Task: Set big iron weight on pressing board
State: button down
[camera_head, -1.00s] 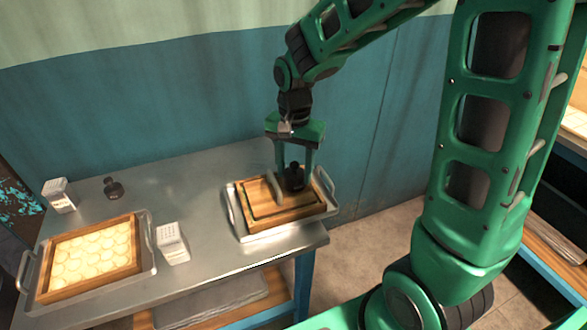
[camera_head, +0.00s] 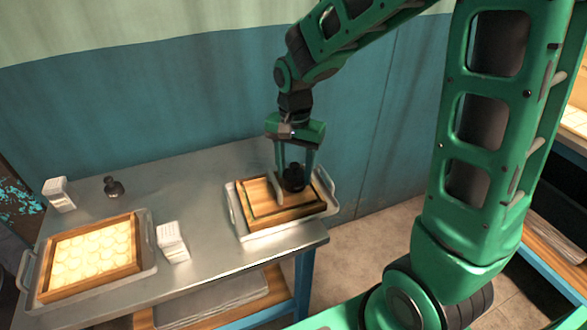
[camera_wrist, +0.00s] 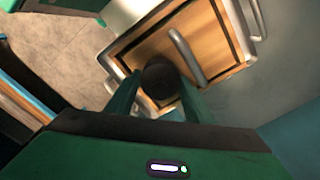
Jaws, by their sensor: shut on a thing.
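The big iron weight (camera_head: 294,179) is a dark, round-topped piece at the wooden pressing board. My gripper (camera_head: 294,172) points down and is shut on the weight, with one finger on each side. The wrist view also shows the weight (camera_wrist: 158,82) between the fingers. The pressing board (camera_head: 255,202) sits inside a wooden frame on the right-hand metal tray (camera_head: 236,220). A metal handle (camera_head: 278,189) stands up from the board right beside the weight, and the wrist view shows the handle (camera_wrist: 187,57) too. The weight's underside is hidden, so contact with the board is unclear.
A second tray (camera_head: 150,252) at the table's left holds a wooden frame with several pale round pieces. A small dark weight (camera_head: 113,188) and two white cartons, one at the back (camera_head: 59,195) and one in front (camera_head: 172,243), stand nearby.

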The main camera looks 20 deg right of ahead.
jog(key=shift+f, duration=0.1)
dwell(0.8)
jog(key=shift+c, duration=1.5)
grip_release()
jog(key=shift+r, duration=3.5)
jog(key=s+d+n, duration=0.1)
jog(key=s+d, duration=0.7)
jog(key=s, duration=0.3)
jog(key=s+d+n, duration=0.1)
jog(key=s+d, duration=0.8)
jog(key=s, duration=0.3)
jog(key=shift+s+d+r+n, duration=0.15)
jog(key=shift+d+n, duration=0.15)
